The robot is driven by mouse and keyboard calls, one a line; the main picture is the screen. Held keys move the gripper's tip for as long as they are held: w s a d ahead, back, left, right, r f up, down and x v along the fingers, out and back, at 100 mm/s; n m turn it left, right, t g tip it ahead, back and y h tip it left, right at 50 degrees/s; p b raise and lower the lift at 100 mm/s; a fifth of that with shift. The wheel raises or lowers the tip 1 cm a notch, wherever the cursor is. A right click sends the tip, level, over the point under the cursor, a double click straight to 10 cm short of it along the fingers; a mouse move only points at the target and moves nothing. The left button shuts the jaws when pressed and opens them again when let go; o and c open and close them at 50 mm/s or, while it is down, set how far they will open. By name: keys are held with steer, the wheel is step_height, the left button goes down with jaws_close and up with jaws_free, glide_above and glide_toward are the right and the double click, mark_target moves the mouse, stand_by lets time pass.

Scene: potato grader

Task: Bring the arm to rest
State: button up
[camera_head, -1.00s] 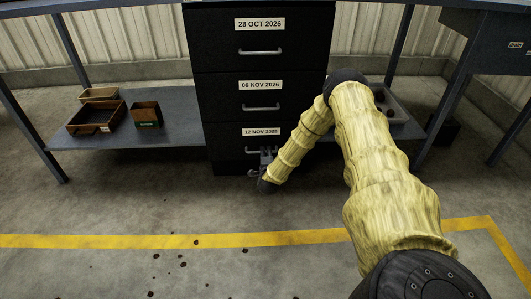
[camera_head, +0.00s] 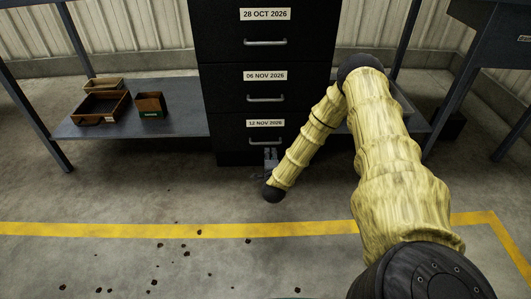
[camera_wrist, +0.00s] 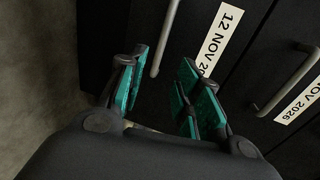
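My gripper (camera_head: 271,160) is low in front of the bottom drawer of the black cabinet (camera_head: 228,157) in the head view, seen small beyond my wrist. In the wrist view my gripper (camera_wrist: 160,95) has its green-padded fingers spread apart with nothing between them. The bottom drawer's handle (camera_wrist: 166,38) lies just beyond the fingertips, apart from them as far as I can tell. The label "12 NOV 2026" (camera_wrist: 221,38) is partly hidden by a finger. My arm in its yellow sleeve is bent, with the elbow raised on the right.
The cabinet's middle handle (camera_head: 265,98) and top handle (camera_head: 265,43) are above. A shelf (camera_head: 180,124) on the left holds a brown tray (camera_head: 102,106) and a small box (camera_head: 151,104). The floor in front is open, with a yellow line (camera_head: 120,229) and dark crumbs.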

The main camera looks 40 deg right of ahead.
steer(key=s+a+f+n+g+y, duration=0.1)
steer(key=s+a+f+n+y, duration=0.3)
steer(key=a, duration=0.5)
steer(key=s+a+f+n+g+y, duration=0.2)
steer(key=s+a+n, duration=0.3)
steer(key=a, duration=0.4)
steer(key=s+a+f+n+g+y, duration=0.15)
steer(key=s+a+f+n, duration=0.3)
steer(key=a, duration=0.45)
steer(key=s+a+r+n+g+y, duration=0.1)
steer(key=s+a+n+g, duration=0.2)
steer(key=s, duration=0.6)
steer(key=s+a+r+n+g, duration=0.15)
steer(key=s+n, duration=0.25)
steer(key=s, duration=0.6)
steer(key=s+a+n+g+y, duration=0.1)
steer(key=s+n+g, duration=0.25)
steer(key=s, duration=0.55)
step_height(320, 180, up, 38)
steer(key=p, duration=3.8)
steer(key=shift+s+n, duration=0.15)
steer(key=shift+n, duration=0.25)
steer(key=shift+r, duration=0.1)
